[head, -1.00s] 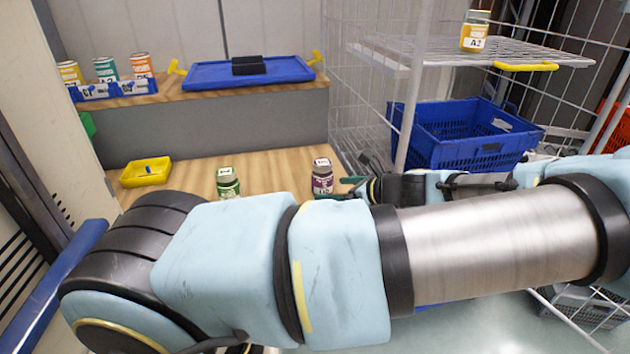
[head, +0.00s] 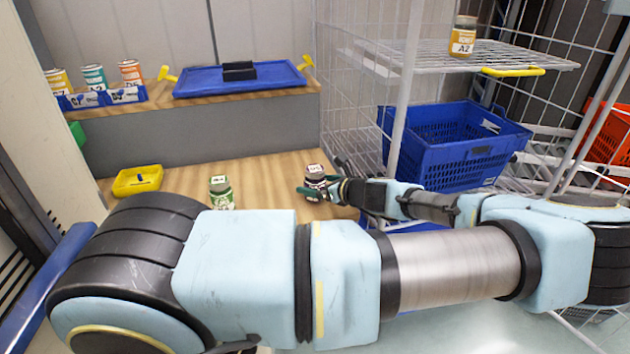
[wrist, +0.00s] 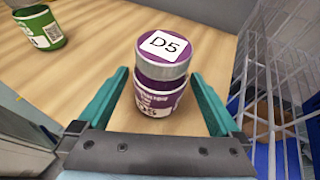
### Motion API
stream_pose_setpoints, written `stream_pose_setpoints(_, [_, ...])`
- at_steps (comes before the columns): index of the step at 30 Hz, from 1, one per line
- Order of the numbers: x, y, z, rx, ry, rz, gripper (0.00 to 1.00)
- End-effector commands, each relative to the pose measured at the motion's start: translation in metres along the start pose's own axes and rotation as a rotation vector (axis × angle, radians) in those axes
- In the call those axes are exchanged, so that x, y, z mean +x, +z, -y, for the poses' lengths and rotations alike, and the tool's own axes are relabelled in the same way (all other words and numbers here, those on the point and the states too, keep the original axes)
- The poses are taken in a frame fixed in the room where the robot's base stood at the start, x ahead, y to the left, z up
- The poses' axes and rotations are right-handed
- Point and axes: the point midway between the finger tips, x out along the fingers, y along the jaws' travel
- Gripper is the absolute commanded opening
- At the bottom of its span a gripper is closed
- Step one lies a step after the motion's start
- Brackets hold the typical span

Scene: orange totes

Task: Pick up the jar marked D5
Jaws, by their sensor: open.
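The jar marked D5 (wrist: 162,75) is purple with a white D5 label on its lid and stands upright on the wooden surface. In the head view the same jar (head: 315,178) is at the front right of the lower wooden surface.
A green jar (head: 220,192) stands left of the D5 jar, also in the wrist view (wrist: 38,28). A yellow tray (head: 138,181) lies further left. A wire rack post (head: 405,95) and blue crate (head: 450,150) are close on the right. Wood between the jars is clear.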

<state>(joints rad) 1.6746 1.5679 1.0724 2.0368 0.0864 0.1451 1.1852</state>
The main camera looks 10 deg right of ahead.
Motion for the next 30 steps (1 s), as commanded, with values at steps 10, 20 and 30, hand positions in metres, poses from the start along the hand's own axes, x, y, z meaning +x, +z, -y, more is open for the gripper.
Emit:
stream_pose_setpoints(10, [0.0085, -0.0007, -0.0002, 0.001, 0.000, -0.001, 0.99])
stream_pose_setpoints(20, [0.0083, -0.0007, -0.0003, 0.001, 0.000, 0.000, 0.62])
stream_pose_setpoints(30, [0.0082, -0.0007, -0.0003, 0.001, 0.000, 0.000, 0.23])
